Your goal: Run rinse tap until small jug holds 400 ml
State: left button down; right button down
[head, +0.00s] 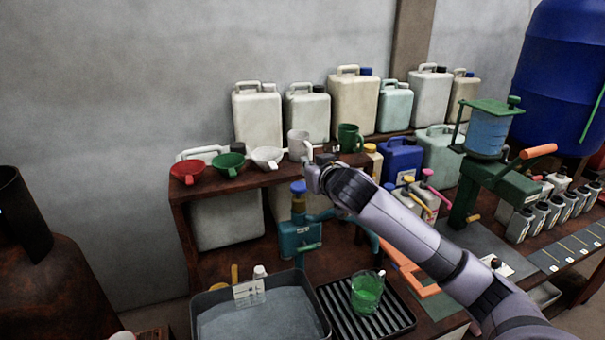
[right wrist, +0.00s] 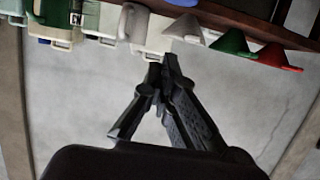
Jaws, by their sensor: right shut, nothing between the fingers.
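A small clear jug (head: 367,293) with green liquid in it stands on a ribbed drip tray (head: 338,325) at the front. I cannot read any scale on it. Behind the basin stands a teal tap unit (head: 299,240) with a blue knob (head: 298,187) on top and a small label. Whether this is the rinse tap I cannot tell.
A basin (head: 262,318) of grey liquid lies left of the drip tray. Red (head: 187,171), green (head: 229,164) and white (head: 267,158) funnels and a green mug (head: 349,138) line the shelf. Canisters stand behind. A green dispenser (head: 488,150) stands at the right.

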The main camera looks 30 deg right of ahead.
jog(key=p, duration=0.1)
send_over(303, 189)
jog(key=shift+w+f, duration=0.25)
jog(key=shift+f, duration=0.25)
notch_tip(303, 189, down, 4)
jog(key=shift+r+p, duration=0.2)
jog(key=shift+p, duration=0.45)
jog(key=shift+s+f, duration=0.1)
jog(key=shift+f, duration=0.3)
jog(key=shift+f, duration=0.1)
jog(key=shift+f+b, duration=0.6)
jog(key=shift+f, duration=0.35)
dwell(4.9)
